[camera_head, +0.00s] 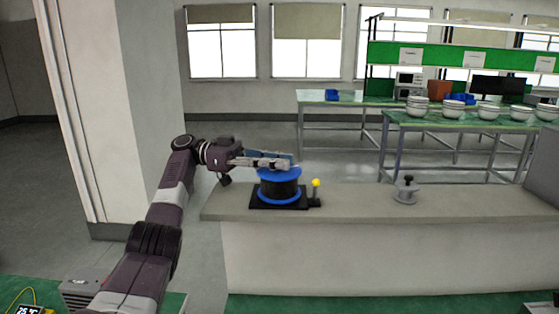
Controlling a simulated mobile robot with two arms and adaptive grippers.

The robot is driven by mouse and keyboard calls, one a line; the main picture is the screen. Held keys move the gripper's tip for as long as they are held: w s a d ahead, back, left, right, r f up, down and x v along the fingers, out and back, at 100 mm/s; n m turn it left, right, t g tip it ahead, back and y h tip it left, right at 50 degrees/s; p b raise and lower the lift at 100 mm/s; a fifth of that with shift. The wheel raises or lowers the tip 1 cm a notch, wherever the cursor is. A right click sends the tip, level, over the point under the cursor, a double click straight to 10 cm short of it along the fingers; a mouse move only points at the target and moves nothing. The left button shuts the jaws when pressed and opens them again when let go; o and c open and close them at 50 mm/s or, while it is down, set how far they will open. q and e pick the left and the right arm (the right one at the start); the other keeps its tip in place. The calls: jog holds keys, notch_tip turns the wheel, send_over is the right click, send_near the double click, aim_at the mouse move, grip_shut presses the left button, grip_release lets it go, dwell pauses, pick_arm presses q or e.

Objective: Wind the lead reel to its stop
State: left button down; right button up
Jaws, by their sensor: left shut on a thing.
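The lead reel (279,190) stands on a black base on the grey counter. It has blue flanges and a dark wound middle. A short post with a yellow ball (316,183) stands at the right of the base. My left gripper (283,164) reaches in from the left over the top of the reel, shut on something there. The gripper hides what it holds, which I take to be the reel's crank handle, and part of the top flange. My right gripper is out of view.
A grey round weight-like piece with a dark knob (405,190) stands on the counter (350,205) to the right. The counter between it and the reel is clear. A pale column (110,110) rises at the left. Green-topped benches with stacked bowls (417,105) stand behind.

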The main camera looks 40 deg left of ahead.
pick_arm(q)
jog(key=shift+f, duration=0.2)
dwell(0.3)
jog(key=c, duration=1.8)
grip_release()
jog(key=shift+r, duration=0.1)
jog(key=shift+r, duration=4.95)
jog(key=shift+c, duration=0.2)
